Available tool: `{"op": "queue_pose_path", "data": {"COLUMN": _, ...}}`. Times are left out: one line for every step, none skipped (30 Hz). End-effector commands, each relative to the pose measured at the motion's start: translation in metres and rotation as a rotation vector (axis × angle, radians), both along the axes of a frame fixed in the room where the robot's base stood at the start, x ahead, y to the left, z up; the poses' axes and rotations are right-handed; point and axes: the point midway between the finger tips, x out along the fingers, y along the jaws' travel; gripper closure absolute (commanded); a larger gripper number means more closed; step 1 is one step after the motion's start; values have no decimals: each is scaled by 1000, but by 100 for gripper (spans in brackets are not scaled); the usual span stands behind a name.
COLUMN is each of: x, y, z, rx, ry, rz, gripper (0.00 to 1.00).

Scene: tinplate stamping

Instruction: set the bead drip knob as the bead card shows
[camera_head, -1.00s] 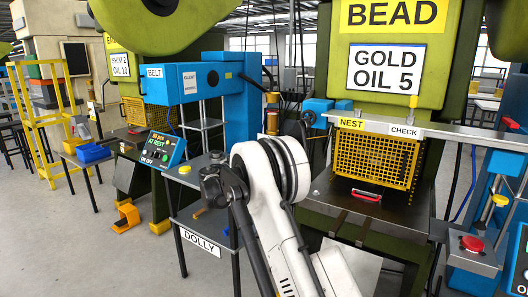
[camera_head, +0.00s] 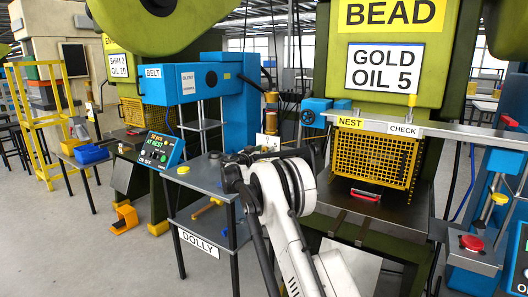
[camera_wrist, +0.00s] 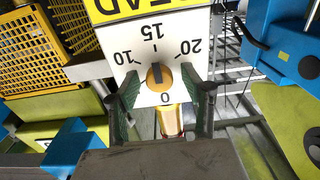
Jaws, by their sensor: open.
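The bead drip knob (camera_wrist: 160,78) is an orange-brown round knob with a dark bar on it. The dark bar points up towards the 15 side; which end is the pointer is hard to tell. My gripper (camera_wrist: 163,92) is open, with one finger on each side of the knob, apart from it. The bead card (camera_head: 386,69) on the green press reads "GOLD OIL 5". A 5 mark on the dial does not show.
A brass cylinder (camera_wrist: 171,121) lies below the dial in the wrist view. The dolly table (camera_head: 209,177) stands left of my arm. A yellow mesh guard (camera_head: 374,158) and a grey rail (camera_head: 460,133) are at the right.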

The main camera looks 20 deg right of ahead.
Motion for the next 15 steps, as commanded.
{"op": "queue_pose_path", "data": {"x": 0, "y": 0, "z": 0, "rx": 0, "ry": 0, "rz": 0, "gripper": 57}}
{"op": "queue_pose_path", "data": {"x": 0, "y": 0, "z": 0, "rx": 0, "ry": 0, "rz": 0, "gripper": 57}}
{"op": "queue_pose_path", "data": {"x": 0, "y": 0, "z": 0, "rx": 0, "ry": 0, "rz": 0, "gripper": 61}}
{"op": "queue_pose_path", "data": {"x": 0, "y": 0, "z": 0, "rx": 0, "ry": 0, "rz": 0, "gripper": 65}}
{"op": "queue_pose_path", "data": {"x": 0, "y": 0, "z": 0, "rx": 0, "ry": 0, "rz": 0, "gripper": 69}}
{"op": "queue_pose_path", "data": {"x": 0, "y": 0, "z": 0, "rx": 0, "ry": 0, "rz": 0, "gripper": 74}}
{"op": "queue_pose_path", "data": {"x": 0, "y": 0, "z": 0, "rx": 0, "ry": 0, "rz": 0, "gripper": 78}}
{"op": "queue_pose_path", "data": {"x": 0, "y": 0, "z": 0, "rx": 0, "ry": 0, "rz": 0, "gripper": 82}}
{"op": "queue_pose_path", "data": {"x": 0, "y": 0, "z": 0, "rx": 0, "ry": 0, "rz": 0, "gripper": 87}}
{"op": "queue_pose_path", "data": {"x": 0, "y": 0, "z": 0, "rx": 0, "ry": 0, "rz": 0, "gripper": 91}}
{"op": "queue_pose_path", "data": {"x": 0, "y": 0, "z": 0, "rx": 0, "ry": 0, "rz": 0, "gripper": 95}}
{"op": "queue_pose_path", "data": {"x": 0, "y": 0, "z": 0, "rx": 0, "ry": 0, "rz": 0, "gripper": 100}}
{"op": "queue_pose_path", "data": {"x": 0, "y": 0, "z": 0, "rx": 0, "ry": 0, "rz": 0, "gripper": 100}}
{"op": "queue_pose_path", "data": {"x": 0, "y": 0, "z": 0, "rx": 0, "ry": 0, "rz": 0, "gripper": 100}}
{"op": "queue_pose_path", "data": {"x": 0, "y": 0, "z": 0, "rx": -1, "ry": 1, "rz": -1, "gripper": 100}}
